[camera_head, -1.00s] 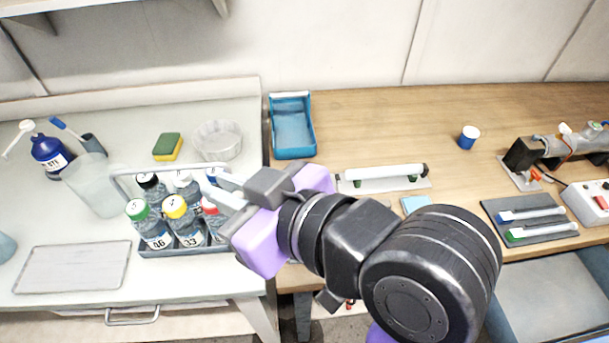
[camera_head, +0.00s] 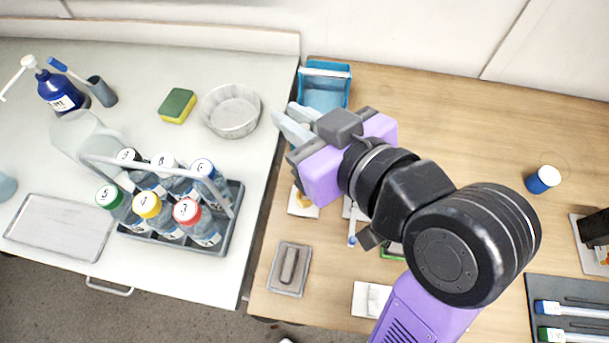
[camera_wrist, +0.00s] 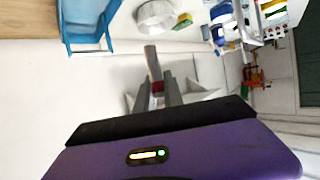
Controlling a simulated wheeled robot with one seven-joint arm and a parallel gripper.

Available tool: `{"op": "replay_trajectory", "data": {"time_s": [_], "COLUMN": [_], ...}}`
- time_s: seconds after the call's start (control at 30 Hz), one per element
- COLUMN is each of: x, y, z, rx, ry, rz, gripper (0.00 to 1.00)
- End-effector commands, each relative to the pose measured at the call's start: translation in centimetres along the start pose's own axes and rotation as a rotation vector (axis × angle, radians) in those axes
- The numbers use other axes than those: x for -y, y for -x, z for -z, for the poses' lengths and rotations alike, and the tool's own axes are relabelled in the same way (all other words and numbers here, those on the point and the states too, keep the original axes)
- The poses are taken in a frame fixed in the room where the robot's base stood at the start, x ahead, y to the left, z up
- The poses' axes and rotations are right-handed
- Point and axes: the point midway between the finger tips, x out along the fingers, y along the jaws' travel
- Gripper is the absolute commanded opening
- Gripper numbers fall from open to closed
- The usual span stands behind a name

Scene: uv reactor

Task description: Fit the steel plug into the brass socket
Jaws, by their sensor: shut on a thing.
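My gripper (camera_head: 288,122) is raised in front of the blue tray, around the seam between the white counter and the wooden bench. In the wrist view its fingers (camera_wrist: 157,93) are closed on a grey, bar-like piece (camera_wrist: 152,62) that looks like the steel plug, with a dark red part at the grip. The piece sticks out past the fingertips. In the head view I cannot make it out clearly beside the light grey fingers. A small brass-coloured piece on a pale plate (camera_head: 303,208) lies on the bench below my gripper; it may be the brass socket, partly unclear.
A bottle carrier (camera_head: 236,205) stands on the counter, left of my arm. The blue tray (camera_head: 325,93) is at the bench's back. A grey plate with a bar (camera_head: 289,268) and a white block (camera_head: 371,299) lie in front.

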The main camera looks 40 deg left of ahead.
Motion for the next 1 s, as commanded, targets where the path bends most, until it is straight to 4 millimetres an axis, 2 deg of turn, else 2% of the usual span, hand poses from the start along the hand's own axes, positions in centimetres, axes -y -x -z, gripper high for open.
{"op": "replay_trajectory", "data": {"time_s": [0.03,0.1,0.4,0.5,0.7,1.0], "x": [0.1,0.2,0.1,0.1,0.0,0.1], "y": [-0.6,-1.2,-3.8,-4.3,-4.9,-6.3], "z": [-1.5,-3.1,-9.4,-10.7,-12.0,-15.4], "rx": [0.006,0.006,0.004,0.002,0.001,0.001], "ry": [-0.006,-0.005,-0.003,-0.001,0.000,-0.001], "rz": [0.004,0.004,0.003,0.002,0.001,0.001], "gripper": [0.00,0.00,0.00,0.00,0.00,0.00]}}
